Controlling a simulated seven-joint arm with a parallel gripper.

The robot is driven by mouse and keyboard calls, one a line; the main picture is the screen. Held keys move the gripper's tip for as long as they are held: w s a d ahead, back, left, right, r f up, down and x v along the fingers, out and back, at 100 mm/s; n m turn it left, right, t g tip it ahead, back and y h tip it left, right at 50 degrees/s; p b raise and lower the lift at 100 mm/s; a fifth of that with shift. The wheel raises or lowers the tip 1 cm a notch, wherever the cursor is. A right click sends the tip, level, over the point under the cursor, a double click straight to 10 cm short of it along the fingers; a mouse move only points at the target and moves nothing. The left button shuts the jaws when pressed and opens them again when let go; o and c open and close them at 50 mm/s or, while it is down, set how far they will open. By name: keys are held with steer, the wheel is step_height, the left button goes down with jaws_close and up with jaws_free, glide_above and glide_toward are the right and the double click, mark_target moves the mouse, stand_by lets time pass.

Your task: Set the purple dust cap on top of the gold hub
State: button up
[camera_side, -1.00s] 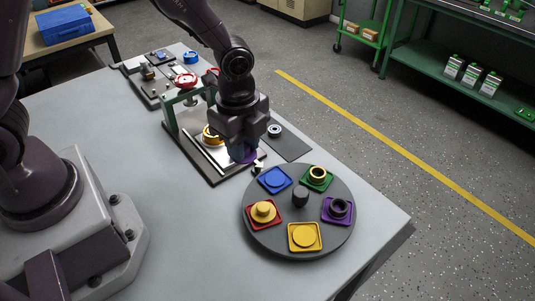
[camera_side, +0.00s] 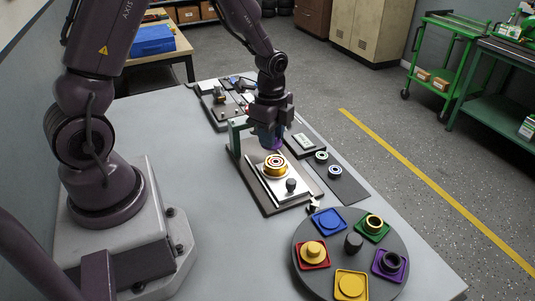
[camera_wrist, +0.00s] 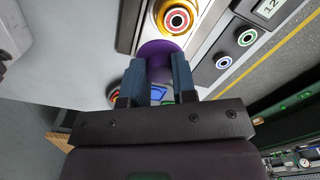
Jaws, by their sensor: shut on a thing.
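My gripper (camera_side: 268,134) is shut on the purple dust cap (camera_side: 277,146), fingers pointing down. The wrist view shows the cap (camera_wrist: 158,50) between and beyond the blue-grey fingertips (camera_wrist: 160,68). The gold hub (camera_side: 275,169) stands on a pale plate of the fixture, its top showing red, white and dark rings. In the side view the cap appears just above and behind the hub. In the wrist view the hub (camera_wrist: 178,18) lies beside the cap at the top, its ringed top uncovered. The exact gap between cap and hub is hard to tell.
A round dark turntable (camera_side: 312,238) with coloured trays holding several parts stands at the front right. A green upright (camera_side: 236,134) is left of the hub. A small dark knob (camera_side: 291,185) stands on the plate. A dark mat (camera_side: 345,184) with ringed discs lies right.

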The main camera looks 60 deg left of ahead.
mark_target(276, 148)
steer(key=shift+w+a, duration=0.7)
steer(key=shift+m, duration=0.3)
steer(key=shift+w+f, duration=0.15)
steer(key=shift+f, duration=1.35)
steer(key=shift+w+f, duration=0.15)
steer(key=shift+f, duration=1.3)
steer(key=shift+f, duration=0.5)
steer(key=o, duration=1)
steer(key=shift+c, duration=0.2)
